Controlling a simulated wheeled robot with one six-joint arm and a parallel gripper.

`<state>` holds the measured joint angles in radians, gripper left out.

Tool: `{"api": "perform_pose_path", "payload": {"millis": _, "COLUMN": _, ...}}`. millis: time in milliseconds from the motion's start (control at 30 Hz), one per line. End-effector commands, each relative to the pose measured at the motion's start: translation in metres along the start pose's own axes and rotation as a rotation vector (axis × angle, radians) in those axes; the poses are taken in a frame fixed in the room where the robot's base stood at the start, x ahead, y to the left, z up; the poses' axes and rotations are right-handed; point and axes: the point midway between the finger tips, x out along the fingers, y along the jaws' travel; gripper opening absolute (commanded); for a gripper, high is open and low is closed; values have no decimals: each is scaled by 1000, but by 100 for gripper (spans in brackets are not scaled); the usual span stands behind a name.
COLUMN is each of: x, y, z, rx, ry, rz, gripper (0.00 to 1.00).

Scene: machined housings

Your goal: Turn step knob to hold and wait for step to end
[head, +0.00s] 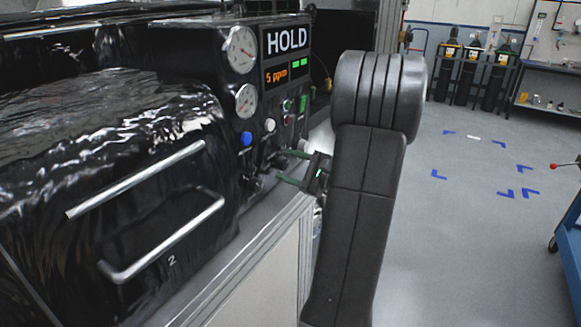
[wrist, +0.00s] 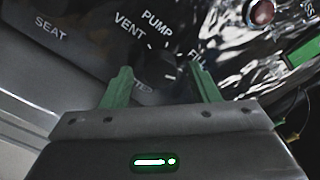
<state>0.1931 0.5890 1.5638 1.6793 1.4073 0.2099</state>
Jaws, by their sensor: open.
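The step knob (wrist: 160,68) is a dark round knob on the black panel, seen between my gripper's fingertips in the wrist view. Labels SEAT, VENT, PUMP and FILL surround it; another label below is partly hidden. I cannot tell which label the knob points at. My gripper (wrist: 161,74) has two green fingers, spread apart, one on each side of the knob with no clear contact. In the head view my gripper (head: 284,167) is at the panel's lower right. The display (head: 287,42) reads HOLD in large white letters, with orange "5 ppm" text and green lights below.
Two round gauges (head: 241,50), a blue button (head: 246,138) and a pale button (head: 270,125) are on the panel near my gripper. A black housing with metal handles (head: 165,240) stands at left. The floor (head: 465,240) at right is open.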

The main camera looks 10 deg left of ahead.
Motion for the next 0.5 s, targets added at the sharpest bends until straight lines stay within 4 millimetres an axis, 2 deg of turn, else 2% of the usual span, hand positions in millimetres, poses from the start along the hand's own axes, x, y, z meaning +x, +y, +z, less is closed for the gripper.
{"api": "perform_pose_path", "payload": {"millis": 167, "x": -22, "y": 0, "z": -2, "rx": -1, "ry": 3, "rz": -3, "gripper": 55}}
{"api": "perform_pose_path", "payload": {"millis": 500, "x": -96, "y": 0, "z": -2, "rx": -1, "ry": 5, "rz": -3, "gripper": 55}}
